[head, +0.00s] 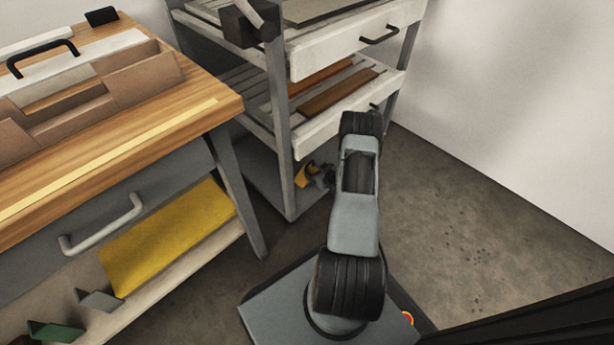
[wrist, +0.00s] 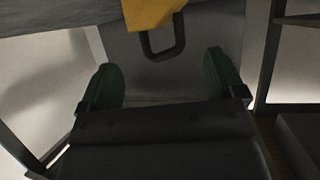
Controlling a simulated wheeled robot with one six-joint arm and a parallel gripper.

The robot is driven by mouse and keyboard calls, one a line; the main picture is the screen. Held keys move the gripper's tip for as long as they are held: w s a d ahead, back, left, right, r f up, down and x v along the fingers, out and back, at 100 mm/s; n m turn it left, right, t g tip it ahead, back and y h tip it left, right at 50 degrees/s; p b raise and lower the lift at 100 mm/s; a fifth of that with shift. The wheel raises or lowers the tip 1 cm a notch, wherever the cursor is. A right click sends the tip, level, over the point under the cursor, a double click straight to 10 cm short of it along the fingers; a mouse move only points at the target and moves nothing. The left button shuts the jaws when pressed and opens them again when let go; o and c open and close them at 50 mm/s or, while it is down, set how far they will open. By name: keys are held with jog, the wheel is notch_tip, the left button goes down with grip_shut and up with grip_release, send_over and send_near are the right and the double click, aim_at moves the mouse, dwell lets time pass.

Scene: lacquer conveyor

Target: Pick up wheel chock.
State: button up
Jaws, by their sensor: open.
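The wheel chock is yellow with a dark loop handle. In the head view, the chock (head: 304,176) is on the bottom level of the grey rack, partly hidden by a rack post and my arm. In the wrist view, the chock (wrist: 150,12) is at the top centre, cut off by the frame edge, its handle hanging toward my gripper. My gripper (wrist: 161,60) is open, with its two green-padded fingers apart and nothing held between them. The handle lies ahead, roughly between the fingers. In the head view my gripper (head: 322,175) is small, dark and mostly hidden by my arm.
The grey rack (head: 286,150) has posts and upper shelves with white drawers (head: 350,45) close above my arm. A wooden workbench (head: 215,100) with a cardboard organiser (head: 140,85) stands at the left. The concrete floor (head: 470,230) at the right is clear up to the wall.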

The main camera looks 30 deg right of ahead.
aim_at(310, 169)
jog(key=b+x, duration=0.3)
jog(key=x, duration=0.2)
jog(key=shift+w+f, duration=0.15)
jog(key=shift+w, duration=0.45)
jog(key=c, duration=1.2)
